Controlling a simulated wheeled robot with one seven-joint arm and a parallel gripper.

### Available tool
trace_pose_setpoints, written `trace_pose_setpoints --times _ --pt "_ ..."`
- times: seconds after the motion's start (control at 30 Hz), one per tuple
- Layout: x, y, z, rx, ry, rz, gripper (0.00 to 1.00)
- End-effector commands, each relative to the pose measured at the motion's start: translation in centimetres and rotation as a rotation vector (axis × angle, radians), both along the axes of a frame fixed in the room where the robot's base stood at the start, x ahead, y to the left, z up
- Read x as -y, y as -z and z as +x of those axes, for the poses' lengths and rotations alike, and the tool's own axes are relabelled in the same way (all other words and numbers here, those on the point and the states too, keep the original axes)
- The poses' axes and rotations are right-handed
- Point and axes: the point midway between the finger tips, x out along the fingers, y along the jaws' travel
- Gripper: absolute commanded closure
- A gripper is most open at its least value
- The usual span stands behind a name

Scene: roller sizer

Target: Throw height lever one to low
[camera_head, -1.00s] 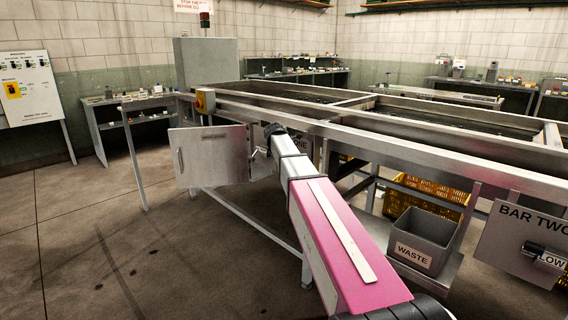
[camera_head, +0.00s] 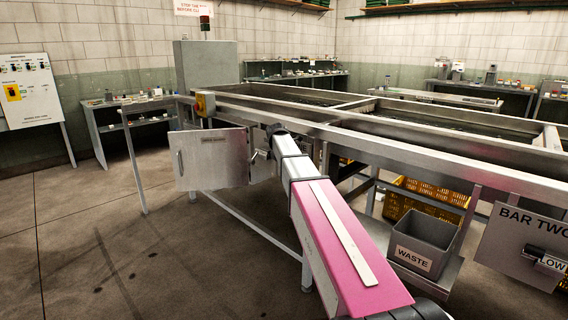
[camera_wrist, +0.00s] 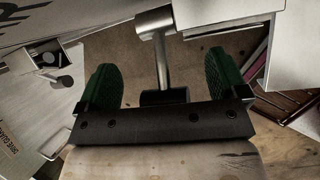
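My gripper (camera_wrist: 163,88) is open in the wrist view, its two green ridged fingers wide apart. A metal lever (camera_wrist: 158,55) hangs from a round metal boss between them. Its dark end (camera_wrist: 163,97) lies between the fingers in the picture, near the black gripper bar. Neither finger visibly touches it, and I cannot tell the depth. Part of a large black letter shows on the panel (camera_wrist: 40,25) at upper left. In the head view my arm covers most of the bar one plate (camera_head: 301,144); the lever and my fingers cannot be made out there.
A pale block (camera_wrist: 230,15) stands close to the right finger. A hinged grey door (camera_head: 210,160) stands left of my arm. The waste bin (camera_head: 425,240), yellow crates and the bar two panel (camera_head: 525,245) are at right. Floor at left is clear.

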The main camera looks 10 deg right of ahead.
Motion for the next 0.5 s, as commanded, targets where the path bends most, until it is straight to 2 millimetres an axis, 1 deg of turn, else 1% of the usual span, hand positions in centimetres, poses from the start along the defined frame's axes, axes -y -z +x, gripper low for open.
trace_pose_setpoints --times 0.13,0.23,0.37,0.5 --pt "0.0 -0.3 -0.2 -0.001 0.000 0.000 0.08" --pt "-0.3 -1.1 -0.5 0.000 0.001 -0.001 0.08" --pt "-0.8 -3.0 -1.3 0.001 0.000 -0.001 0.08" --pt "-1.6 -5.5 -2.2 0.001 -0.001 -0.001 0.08"
